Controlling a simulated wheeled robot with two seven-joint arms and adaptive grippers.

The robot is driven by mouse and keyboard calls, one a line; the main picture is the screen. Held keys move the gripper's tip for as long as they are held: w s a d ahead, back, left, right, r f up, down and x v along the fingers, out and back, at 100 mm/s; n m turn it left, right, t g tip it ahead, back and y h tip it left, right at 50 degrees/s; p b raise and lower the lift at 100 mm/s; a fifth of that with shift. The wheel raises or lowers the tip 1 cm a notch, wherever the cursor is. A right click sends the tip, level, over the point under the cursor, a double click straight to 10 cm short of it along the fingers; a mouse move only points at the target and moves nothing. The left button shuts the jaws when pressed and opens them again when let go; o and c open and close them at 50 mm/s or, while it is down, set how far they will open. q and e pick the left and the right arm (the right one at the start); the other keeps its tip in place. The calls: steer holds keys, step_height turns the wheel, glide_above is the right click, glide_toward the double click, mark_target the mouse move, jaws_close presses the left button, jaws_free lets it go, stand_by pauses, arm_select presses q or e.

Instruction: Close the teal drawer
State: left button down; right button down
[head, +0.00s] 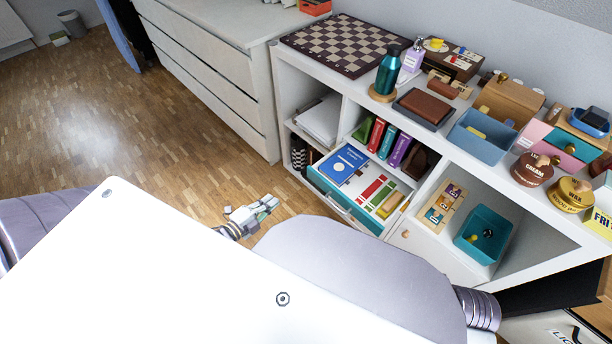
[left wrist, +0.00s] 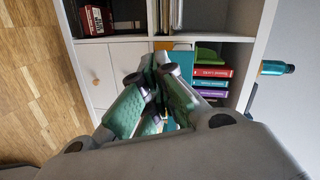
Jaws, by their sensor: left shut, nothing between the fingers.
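The teal drawer (head: 320,186) stands pulled out of the white shelf unit in the head view, with a pale handle on its front. Inside lie a blue book (head: 343,165) and several red, green and yellow items. My left gripper (head: 267,204) is in front of the drawer, to its left in the picture, above the wooden floor. It is shut and empty, with a visible gap to the drawer front. In the left wrist view its green-padded fingers (left wrist: 158,92) are together and hide much of what lies behind them. My right gripper is not in view.
Upright books (head: 388,142) stand in the compartment behind the drawer. A teal bin (head: 466,246) sits in the compartment to the right. A teal bottle (head: 388,70) and several boxes stand on the shelf top. A white dresser (head: 205,62) is at the left; open floor lies before it.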

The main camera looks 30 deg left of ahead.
mark_target(311, 171)
arm_select(q)
steer(key=r+m, duration=0.1)
steer(key=d+r+m+t+h, duration=0.1)
steer(key=d+r+m+h, duration=0.1)
steer(key=r+m, duration=0.1)
steer(key=shift+s+d+t, duration=0.2)
steer(key=shift+t, duration=0.1)
